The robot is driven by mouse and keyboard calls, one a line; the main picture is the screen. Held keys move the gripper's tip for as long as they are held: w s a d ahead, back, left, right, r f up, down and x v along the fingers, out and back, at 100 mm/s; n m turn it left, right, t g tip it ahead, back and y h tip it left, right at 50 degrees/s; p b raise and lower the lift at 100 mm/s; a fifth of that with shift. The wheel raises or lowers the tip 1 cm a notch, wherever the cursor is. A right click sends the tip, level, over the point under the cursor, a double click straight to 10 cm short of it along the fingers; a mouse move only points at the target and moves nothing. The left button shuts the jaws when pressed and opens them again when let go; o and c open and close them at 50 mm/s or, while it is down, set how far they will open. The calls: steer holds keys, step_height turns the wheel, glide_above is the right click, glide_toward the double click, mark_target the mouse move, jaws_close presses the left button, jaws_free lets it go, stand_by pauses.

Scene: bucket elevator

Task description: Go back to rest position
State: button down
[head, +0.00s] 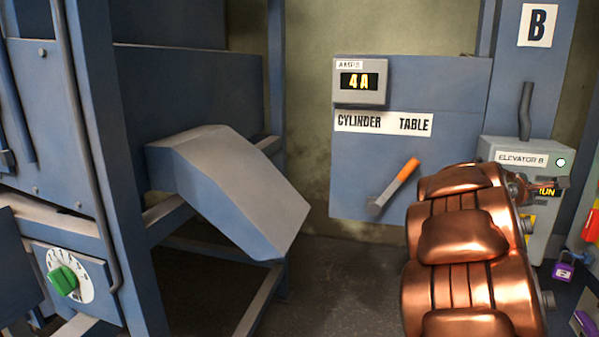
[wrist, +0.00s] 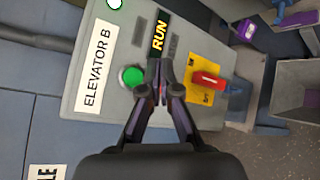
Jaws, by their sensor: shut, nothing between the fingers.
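My gripper (wrist: 162,88) is shut and empty in the wrist view, in front of the grey Elevator B control box. In the head view my copper-coloured arm rises at the right, and the gripper (head: 560,184) is at the box's front, partly hidden by the arm. The Elevator B box (head: 500,150) has a lit lamp and a RUN label. The wrist view shows its green button (wrist: 132,76) just left of the fingertips and a red switch (wrist: 208,80) on a yellow plate to their right. I cannot tell whether the fingers touch the box.
A blue panel (head: 450,90) reads CYLINDER TABLE, with an AMPS display (head: 360,80) showing 4A and an orange-handled lever (head: 395,185). A blue machine frame with a sloping chute (head: 235,190) and a green dial (head: 63,280) stands left. A purple padlock (head: 563,271) hangs at right.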

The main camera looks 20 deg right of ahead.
steer(key=s+a+f+m+g+y, duration=0.1)
steer(key=s+a+f+m+y, duration=0.3)
steer(key=a, duration=0.7)
steer(key=s+a+f+m+g+y, duration=0.15)
steer(key=s+a+f, duration=0.25)
steer(key=a+f, duration=0.5)
steer(key=s+a+f+m+y, duration=0.3)
steer(key=s+a+y, duration=0.1)
steer(key=a, duration=1)
steer(key=s+a+f+g+y, duration=0.1)
steer(key=s+a+f+y, duration=0.1)
steer(key=s+a, duration=0.4)
steer(key=s+a+f+g+y, duration=0.1)
steer(key=s+a+f+y, duration=0.2)
steer(key=a, duration=1.2)
steer(key=s+f, duration=0.2)
steer(key=s, duration=0.1)
steer(key=shift+s+a+p, duration=0.2)
steer(key=shift+s+p, duration=0.1)
steer(key=shift+s, duration=0.05)
steer(key=shift+g+y, duration=0.25)
